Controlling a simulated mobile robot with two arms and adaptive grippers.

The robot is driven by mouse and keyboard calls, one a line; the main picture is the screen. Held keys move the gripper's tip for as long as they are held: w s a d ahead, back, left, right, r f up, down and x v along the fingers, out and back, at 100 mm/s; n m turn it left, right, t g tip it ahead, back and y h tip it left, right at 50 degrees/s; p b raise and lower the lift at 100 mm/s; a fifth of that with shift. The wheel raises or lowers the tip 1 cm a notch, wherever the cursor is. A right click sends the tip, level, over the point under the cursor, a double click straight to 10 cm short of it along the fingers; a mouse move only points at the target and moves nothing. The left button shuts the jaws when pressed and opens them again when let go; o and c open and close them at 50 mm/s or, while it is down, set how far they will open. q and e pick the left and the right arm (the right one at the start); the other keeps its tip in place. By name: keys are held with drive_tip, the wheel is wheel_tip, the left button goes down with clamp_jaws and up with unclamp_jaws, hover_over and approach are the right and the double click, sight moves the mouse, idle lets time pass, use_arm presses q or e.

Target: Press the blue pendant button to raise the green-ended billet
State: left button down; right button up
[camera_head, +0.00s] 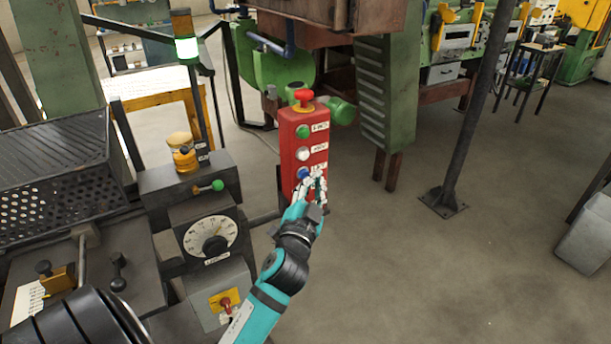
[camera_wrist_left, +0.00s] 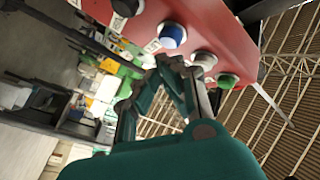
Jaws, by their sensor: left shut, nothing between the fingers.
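The red pendant box (camera_head: 291,150) hangs upright in the middle of the head view, with a red mushroom knob on top and green, white and blue buttons down its front. The blue button (camera_head: 303,174) is low on it, just above and partly behind my left gripper (camera_head: 316,181). In the left wrist view the blue button (camera_wrist_left: 172,36) stands out from the red face, close to the shut, empty fingertips of the left gripper (camera_wrist_left: 173,66). I cannot tell if they touch. I cannot make out the green-ended billet. My right gripper is not in view.
A grey console with a round dial (camera_head: 210,236) and a green-knobbed lever stands left of the pendant. A lit signal lamp (camera_head: 187,48) stands behind it. A dark post (camera_head: 470,110) rises at the right. The floor between is clear.

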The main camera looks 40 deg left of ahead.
use_arm(q)
drive_tip(key=shift+a, duration=0.1)
drive_tip(key=shift+w+a, duration=0.15)
drive_tip(key=shift+a, duration=0.15)
